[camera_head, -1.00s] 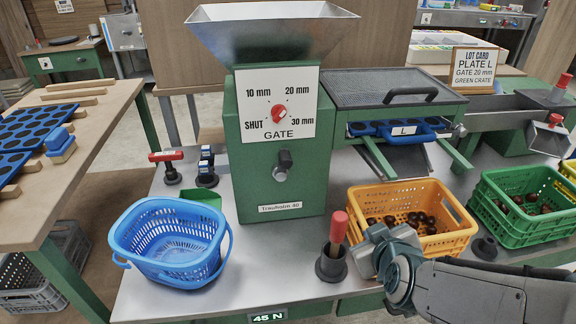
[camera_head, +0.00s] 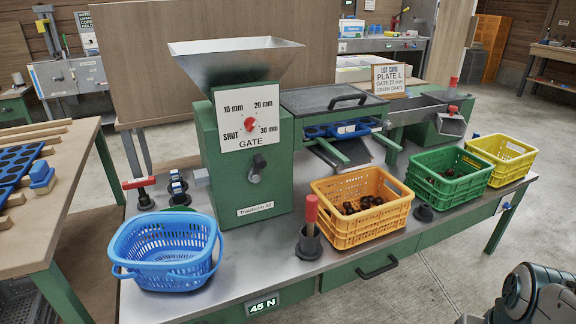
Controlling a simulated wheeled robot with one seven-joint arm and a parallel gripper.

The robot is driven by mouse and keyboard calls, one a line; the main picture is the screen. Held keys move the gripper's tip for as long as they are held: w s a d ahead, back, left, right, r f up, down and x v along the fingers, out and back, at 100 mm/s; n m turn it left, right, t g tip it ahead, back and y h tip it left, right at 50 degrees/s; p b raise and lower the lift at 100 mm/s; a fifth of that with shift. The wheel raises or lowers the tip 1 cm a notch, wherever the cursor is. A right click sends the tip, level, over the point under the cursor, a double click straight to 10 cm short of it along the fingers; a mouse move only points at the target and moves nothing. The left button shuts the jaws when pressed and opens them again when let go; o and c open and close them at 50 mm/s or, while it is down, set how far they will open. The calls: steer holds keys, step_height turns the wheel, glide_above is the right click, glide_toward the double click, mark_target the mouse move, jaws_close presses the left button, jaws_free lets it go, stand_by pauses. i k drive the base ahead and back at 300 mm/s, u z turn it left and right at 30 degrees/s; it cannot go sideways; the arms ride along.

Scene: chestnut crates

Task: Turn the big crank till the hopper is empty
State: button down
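The steel hopper (camera_head: 235,62) sits on top of the green machine (camera_head: 213,165); the bottom of its inside is hidden from this angle. On the machine's front is a white gate plate (camera_head: 232,110) with a red knob (camera_head: 250,125); its exact setting is too small to read. Below it is a silver hub with a dark block (camera_head: 256,168). A red-handled tool (camera_head: 310,215) stands upright in a black cup, and a red-handled T-shaped piece (camera_head: 139,190) stands at left; I cannot tell which part is the big crank. My wrist shows at the lower right; my gripper is out of frame.
A blue basket (camera_head: 167,255) stands empty at front left. An orange crate (camera_head: 345,226) and a green crate (camera_head: 430,187) hold brown chestnuts; a yellow crate (camera_head: 490,165) stands beyond. A lot card (camera_head: 388,79) names Plate L, gate 20 mm, green crate.

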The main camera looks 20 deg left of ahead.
mark_target(259, 162)
steer(key=z, duration=1.1)
steer(key=i, duration=0.75)
steer(key=u, duration=2.3)
steer(key=i, duration=0.5)
